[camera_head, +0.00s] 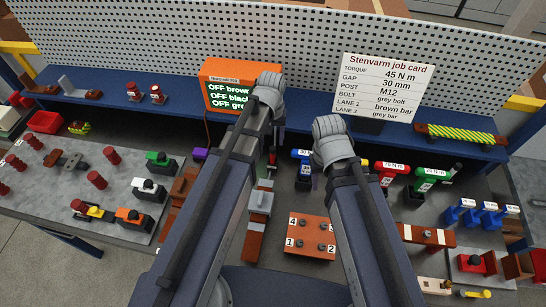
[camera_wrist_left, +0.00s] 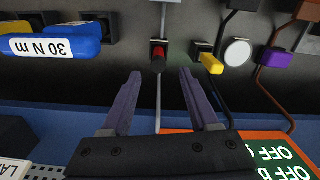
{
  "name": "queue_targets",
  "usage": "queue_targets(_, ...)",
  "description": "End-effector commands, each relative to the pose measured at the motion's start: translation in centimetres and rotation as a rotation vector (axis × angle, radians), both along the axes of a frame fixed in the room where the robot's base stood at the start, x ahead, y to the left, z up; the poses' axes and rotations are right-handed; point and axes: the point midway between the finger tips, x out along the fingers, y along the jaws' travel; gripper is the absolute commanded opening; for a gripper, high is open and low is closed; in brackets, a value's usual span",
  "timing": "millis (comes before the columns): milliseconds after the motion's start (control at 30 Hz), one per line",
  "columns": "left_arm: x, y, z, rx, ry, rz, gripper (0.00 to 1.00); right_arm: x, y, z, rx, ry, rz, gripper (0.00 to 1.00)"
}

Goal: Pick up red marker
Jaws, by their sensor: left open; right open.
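The red marker (camera_wrist_left: 158,58) shows in the left wrist view as a short red cylinder at a small dark holder, straight ahead between my left fingertips and beyond them. In the head view a small red piece (camera_head: 271,158), probably the same marker, shows just below my left wrist. My left gripper (camera_wrist_left: 160,76) is open and empty, its two purple-grey fingers either side of the line to the marker and apart from it. My right gripper (camera_head: 333,140) is at the end of the right arm, right of the left one; its fingers are mostly hidden.
A blue 30 N m tool (camera_wrist_left: 45,46) is left of the marker in the wrist view; a yellow plug (camera_wrist_left: 211,63) and a purple plug (camera_wrist_left: 275,58) are right. The orange display box (camera_head: 229,87) stands close behind my left arm. A numbered brown block (camera_head: 310,236) lies in front.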

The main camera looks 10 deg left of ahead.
Motion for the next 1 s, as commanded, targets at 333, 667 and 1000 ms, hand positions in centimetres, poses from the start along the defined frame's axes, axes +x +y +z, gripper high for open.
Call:
queue_targets(333,0.0,0.0,-2.0,0.000,0.000,0.000,0.61,0.0,0.0,-2.0,-0.001,0.000,0.005,0.50)
queue_targets(667,-0.1,-0.2,-4.5,0.000,0.000,0.000,0.61,0.0,0.0,-4.5,-0.002,0.000,0.008,0.50)
queue_targets(1000,-0.1,-0.3,-7.3,0.000,0.000,0.000,0.61,0.0,0.0,-7.3,-0.002,0.000,0.007,0.50)
